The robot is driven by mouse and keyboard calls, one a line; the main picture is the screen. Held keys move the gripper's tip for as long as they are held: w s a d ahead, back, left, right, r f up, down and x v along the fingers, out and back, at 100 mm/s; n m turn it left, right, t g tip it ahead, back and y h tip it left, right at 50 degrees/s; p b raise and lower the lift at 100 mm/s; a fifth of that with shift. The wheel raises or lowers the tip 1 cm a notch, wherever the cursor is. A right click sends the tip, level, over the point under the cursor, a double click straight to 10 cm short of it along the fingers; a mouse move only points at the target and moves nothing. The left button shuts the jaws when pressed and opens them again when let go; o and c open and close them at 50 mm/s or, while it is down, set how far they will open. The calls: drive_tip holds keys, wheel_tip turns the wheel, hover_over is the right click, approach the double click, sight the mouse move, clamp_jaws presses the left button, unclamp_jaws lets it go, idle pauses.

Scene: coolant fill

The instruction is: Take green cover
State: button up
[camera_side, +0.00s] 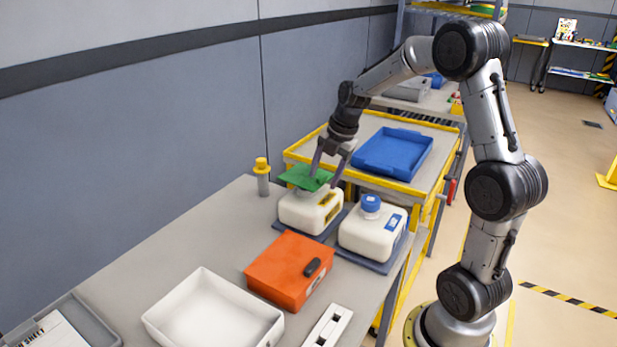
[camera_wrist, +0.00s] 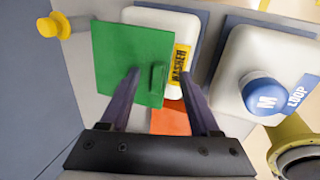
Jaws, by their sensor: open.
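The green cover (camera_side: 305,176) is a flat square plate lying on top of the white jug with the yellow label (camera_side: 310,210). In the wrist view the green cover (camera_wrist: 125,62) has a small raised green grip (camera_wrist: 157,79) near its right side. My gripper (camera_side: 325,178) is over the cover. In the wrist view my gripper (camera_wrist: 160,80) has its two fingers apart, with the raised grip between them. I cannot tell whether the fingers touch it. The jug's top under the cover is hidden.
A white jug with a blue cap (camera_side: 372,230) stands close on the right. An orange box (camera_side: 289,270) and a white tray (camera_side: 212,312) are nearer the camera. A yellow-capped bottle (camera_side: 262,177) stands by the wall. A blue tray (camera_side: 393,152) lies on the yellow cart behind.

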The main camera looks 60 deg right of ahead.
clamp_jaws()
idle(0.3)
